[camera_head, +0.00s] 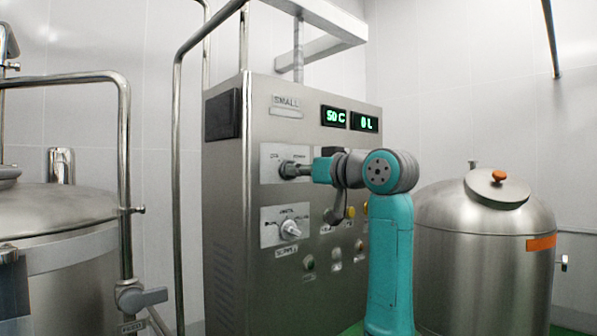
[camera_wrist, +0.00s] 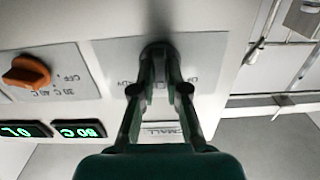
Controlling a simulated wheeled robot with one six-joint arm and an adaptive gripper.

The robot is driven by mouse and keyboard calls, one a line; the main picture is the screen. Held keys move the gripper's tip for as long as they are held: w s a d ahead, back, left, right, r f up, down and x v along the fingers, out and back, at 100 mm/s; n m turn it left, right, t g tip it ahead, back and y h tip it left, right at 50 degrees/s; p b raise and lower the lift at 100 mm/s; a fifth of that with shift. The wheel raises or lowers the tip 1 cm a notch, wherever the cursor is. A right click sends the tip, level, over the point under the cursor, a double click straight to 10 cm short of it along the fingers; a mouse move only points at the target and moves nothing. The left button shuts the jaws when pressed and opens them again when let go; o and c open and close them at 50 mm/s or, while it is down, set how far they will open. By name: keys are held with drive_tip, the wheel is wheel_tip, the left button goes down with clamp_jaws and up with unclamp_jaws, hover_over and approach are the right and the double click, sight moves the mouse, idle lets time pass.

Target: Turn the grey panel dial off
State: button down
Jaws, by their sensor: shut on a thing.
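The grey panel dial (camera_wrist: 158,50) sits on a light plate on the steel control cabinet. The plate (camera_head: 270,165) is the upper one of two on the left of the panel in the head view. My gripper (camera_head: 290,170) reaches it from the right. In the wrist view my gripper (camera_wrist: 158,68) has both fingers closed on the dial, one on each side. The fingers cover much of the dial, so its pointer direction cannot be told. Plate labels beside it are partly readable, with OFF on the left in the head view.
A white dial (camera_head: 290,230) sits on the plate below. An orange knob (camera_wrist: 25,72) is beside the gripped dial in the wrist view. Green displays (camera_head: 348,118) glow above. Steel tanks (camera_head: 487,250) flank the cabinet, and pipe rails (camera_head: 178,150) stand at its left.

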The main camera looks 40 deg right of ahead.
drive_tip(key=shift+n, duration=4.6)
drive_tip(key=c, duration=1.2)
unclamp_jaws()
drive_tip(key=shift+s, duration=0.1)
drive_tip(key=s, duration=1.2)
drive_tip(key=shift+d, duration=0.2)
drive_tip(key=shift+w+f, duration=0.1)
